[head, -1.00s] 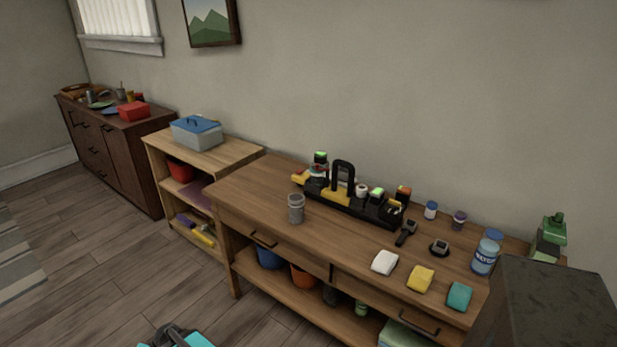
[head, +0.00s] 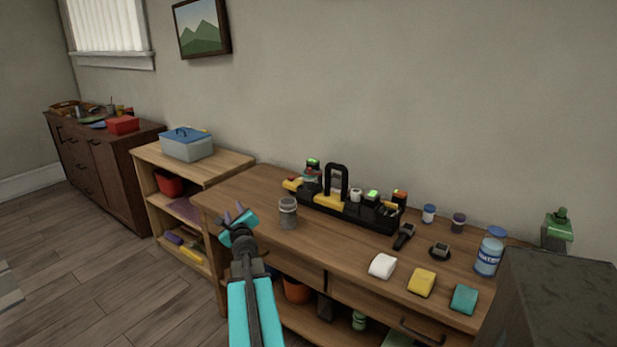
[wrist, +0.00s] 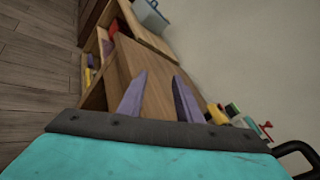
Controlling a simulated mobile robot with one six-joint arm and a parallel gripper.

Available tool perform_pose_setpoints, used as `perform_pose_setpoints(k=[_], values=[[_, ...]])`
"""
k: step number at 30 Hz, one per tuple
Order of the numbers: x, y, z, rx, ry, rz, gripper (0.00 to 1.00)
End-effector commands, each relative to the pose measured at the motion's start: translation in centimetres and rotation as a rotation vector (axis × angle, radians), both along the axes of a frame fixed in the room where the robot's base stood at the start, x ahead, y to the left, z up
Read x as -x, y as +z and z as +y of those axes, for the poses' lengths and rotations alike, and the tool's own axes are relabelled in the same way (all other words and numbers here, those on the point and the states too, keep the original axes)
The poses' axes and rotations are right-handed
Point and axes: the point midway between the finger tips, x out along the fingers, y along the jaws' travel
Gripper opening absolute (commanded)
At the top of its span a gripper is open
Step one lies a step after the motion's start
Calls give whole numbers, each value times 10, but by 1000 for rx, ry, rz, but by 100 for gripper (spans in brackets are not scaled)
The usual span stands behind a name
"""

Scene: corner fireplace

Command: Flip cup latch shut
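A grey cup (head: 288,213) stands upright on the wooden workbench, near its left end and in front of the black caddy. Its rim and top fitting are too small to tell whether a latch is open or shut. My gripper (head: 234,211) is left of the cup and apart from it, by the bench's left end. In the wrist view, the two purple-grey fingers (wrist: 160,95) are spread with nothing between them. I cannot make out the cup in the wrist view.
The black caddy (head: 350,213) with a tall handle stands behind the cup. White, yellow and teal cloths (head: 465,298) lie at the right, near a blue-labelled bottle (head: 488,257). A lower shelf unit (head: 233,163) adjoins the bench at left.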

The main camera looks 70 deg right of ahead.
Motion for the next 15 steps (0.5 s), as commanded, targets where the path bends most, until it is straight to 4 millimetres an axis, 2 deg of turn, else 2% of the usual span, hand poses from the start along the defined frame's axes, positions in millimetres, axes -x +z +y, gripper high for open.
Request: perform_pose_setpoints(k=[1, 6, 10, 12, 15], values=[[27, 10, -25, -20, -73, -68, 32], [114, 47, -85, -95, -294, -308, 32], [170, 66, -112, -136, -415, -456, 32], [190, 73, -120, -151, -457, -512, 32], [208, 78, -126, -165, -493, -562, 32]])
